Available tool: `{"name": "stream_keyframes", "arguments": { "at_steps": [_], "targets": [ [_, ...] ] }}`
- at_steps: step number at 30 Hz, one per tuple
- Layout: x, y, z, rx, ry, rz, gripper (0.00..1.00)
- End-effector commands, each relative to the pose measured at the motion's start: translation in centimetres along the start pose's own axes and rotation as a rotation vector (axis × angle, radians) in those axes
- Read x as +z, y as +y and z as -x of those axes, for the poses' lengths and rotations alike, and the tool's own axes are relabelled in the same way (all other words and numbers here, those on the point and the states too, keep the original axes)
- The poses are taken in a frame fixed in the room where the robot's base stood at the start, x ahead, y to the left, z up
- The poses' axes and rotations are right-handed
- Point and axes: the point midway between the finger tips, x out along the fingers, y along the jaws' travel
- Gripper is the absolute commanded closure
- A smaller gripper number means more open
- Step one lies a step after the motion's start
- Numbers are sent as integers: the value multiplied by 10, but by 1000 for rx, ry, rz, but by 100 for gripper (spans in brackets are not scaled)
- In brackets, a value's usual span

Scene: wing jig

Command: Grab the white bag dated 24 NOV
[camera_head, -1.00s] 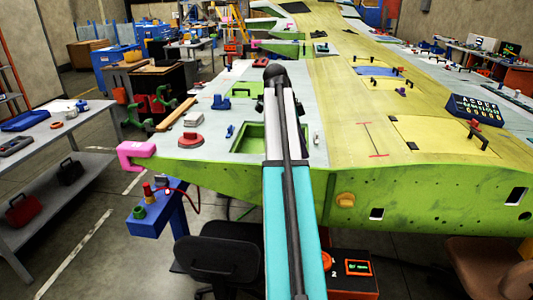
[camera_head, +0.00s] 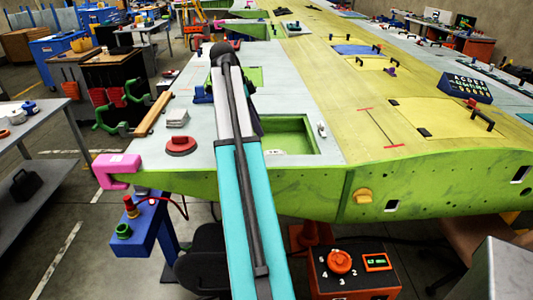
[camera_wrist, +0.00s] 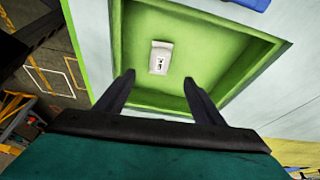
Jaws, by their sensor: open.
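A small white bag (camera_wrist: 160,57) with dark printing lies on the floor of a green recessed pocket (camera_wrist: 205,45) in the wrist view. The printing is too small to read as a date. My gripper (camera_wrist: 159,79) is open and empty. In that picture its fingertips reach over the pocket just below the bag, one to each side of it, apart from it. In the head view the pocket (camera_head: 303,123) is partly behind my arm, and a bit of white (camera_head: 275,152) shows at its near edge. My gripper is hidden there.
The pocket has raised green walls around the bag. On the wing near it are a red round tool (camera_head: 181,146), a grey stack (camera_head: 177,118) and a pink clamp (camera_head: 117,170). An orange control box (camera_head: 350,270) stands in front, below the wing edge.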

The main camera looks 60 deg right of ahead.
Motion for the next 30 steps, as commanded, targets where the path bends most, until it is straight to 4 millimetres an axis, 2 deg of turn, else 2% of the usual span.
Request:
{"name": "stream_keyframes", "arguments": {
  "at_steps": [11, 16, 30],
  "targets": [
    [-3, 0, -2, 2, 0, -5, 38],
    [-4, 1, -8, 3, 0, -5, 38],
    [-4, 2, -65, 5, 1, -5, 38]
  ]
}}
